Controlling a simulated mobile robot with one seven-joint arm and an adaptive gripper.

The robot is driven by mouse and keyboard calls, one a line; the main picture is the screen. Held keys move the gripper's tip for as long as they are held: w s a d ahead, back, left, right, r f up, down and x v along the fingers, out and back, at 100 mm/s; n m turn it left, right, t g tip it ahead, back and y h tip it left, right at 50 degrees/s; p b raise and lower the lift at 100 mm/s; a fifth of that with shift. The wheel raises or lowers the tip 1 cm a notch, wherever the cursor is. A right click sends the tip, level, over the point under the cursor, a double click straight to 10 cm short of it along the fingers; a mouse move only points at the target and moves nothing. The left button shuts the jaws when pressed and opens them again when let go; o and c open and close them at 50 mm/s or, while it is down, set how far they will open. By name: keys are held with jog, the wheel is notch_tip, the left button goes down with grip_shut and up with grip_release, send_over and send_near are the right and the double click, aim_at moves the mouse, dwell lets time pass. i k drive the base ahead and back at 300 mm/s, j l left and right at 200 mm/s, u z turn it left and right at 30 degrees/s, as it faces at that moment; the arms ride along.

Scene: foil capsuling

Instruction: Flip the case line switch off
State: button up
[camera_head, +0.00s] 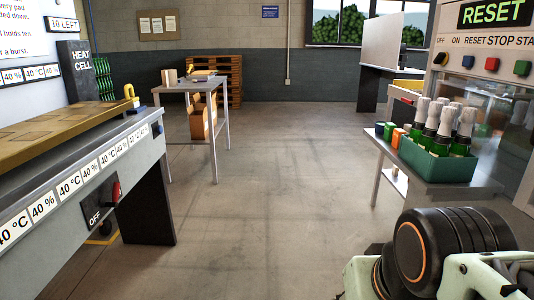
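A switch with a red-tipped lever (116,191) is on the front of the long left bench. A dark plate (95,217) below and left of it reads OFF. The lever stands roughly upright above that plate; I cannot tell its setting. A second control, a selector (440,59) marked OFF and ON, is on the panel at upper right, and its position is too small to tell. No label here names the case line. My gripper is not in view; only a part of my arm shows at lower right, apart from both controls.
The left bench (60,185) carries a tan slab and 40 °C and 40 % labels. A green crate (425,160) of foil-topped bottles stands on the right table (455,190). A small table (215,85) and pallets (222,70) are at the back. The middle floor is clear.

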aim_at(442, 58)
jog(key=i+z, duration=0.25)
jog(key=i, duration=2)
jog(key=i+l+u, duration=0.2)
jog(key=i, duration=0.35)
jog(key=i+u, duration=0.25)
jog(key=i, duration=0.25)
jog(key=i+l+u, duration=0.25)
jog(key=i+u, duration=0.15)
jog(key=i+l+u, duration=0.7)
jog(key=l+u, duration=0.45)
jog(key=l, duration=0.6)
jog(key=l+u, duration=0.3)
jog(key=l, duration=0.65)
